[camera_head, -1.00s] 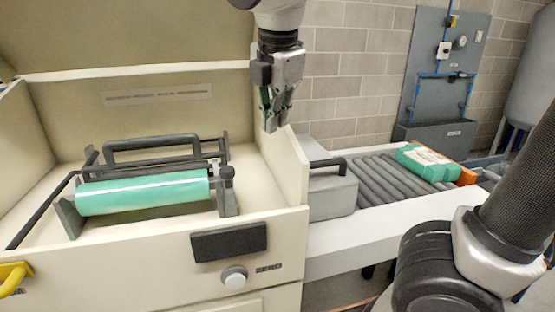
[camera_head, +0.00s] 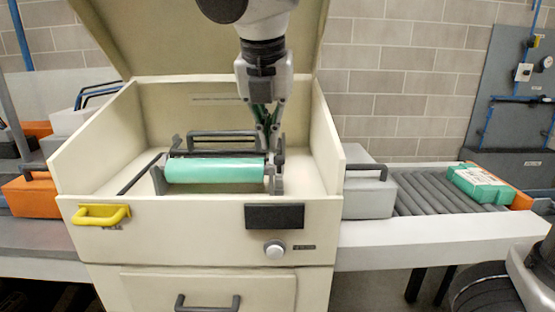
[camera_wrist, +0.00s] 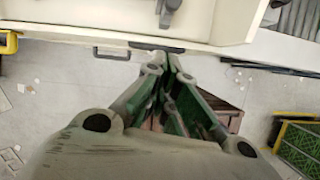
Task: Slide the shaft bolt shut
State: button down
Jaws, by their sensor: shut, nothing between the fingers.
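A green roller (camera_head: 213,170) lies across an open cream box. Its right end meets a dark grey upright bracket (camera_head: 275,178), where the shaft bolt seems to be. The bolt is too small to tell apart, and its position is unclear. My gripper (camera_head: 270,148) points down and appears just above and behind that bracket. Contact cannot be told. Its green-padded fingers look closed together and empty. In the wrist view the closed fingers (camera_wrist: 165,75) show near the centre, and a dark fitting at the top edge is cut off.
The box has side walls and a raised lid (camera_head: 200,45). A yellow handle (camera_head: 102,214), a black panel (camera_head: 274,216) and a knob (camera_head: 274,249) are on its front. A grey case (camera_head: 368,194) and a roller conveyor (camera_head: 430,194) stand to the right.

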aim_at(276, 157)
jog(key=x, duration=0.3)
jog(key=w+x, duration=0.1)
jog(key=x, duration=0.3)
jog(key=w+r+x, duration=0.1)
jog(key=x, duration=0.3)
jog(key=shift+w+d+f, duration=0.15)
jog(key=shift+d, duration=0.1)
jog(key=shift+w+d, duration=0.1)
jog(key=shift+w, duration=0.55)
jog(key=w, duration=0.4)
jog(key=shift+w+d, duration=0.1)
jog(key=shift+w, duration=0.25)
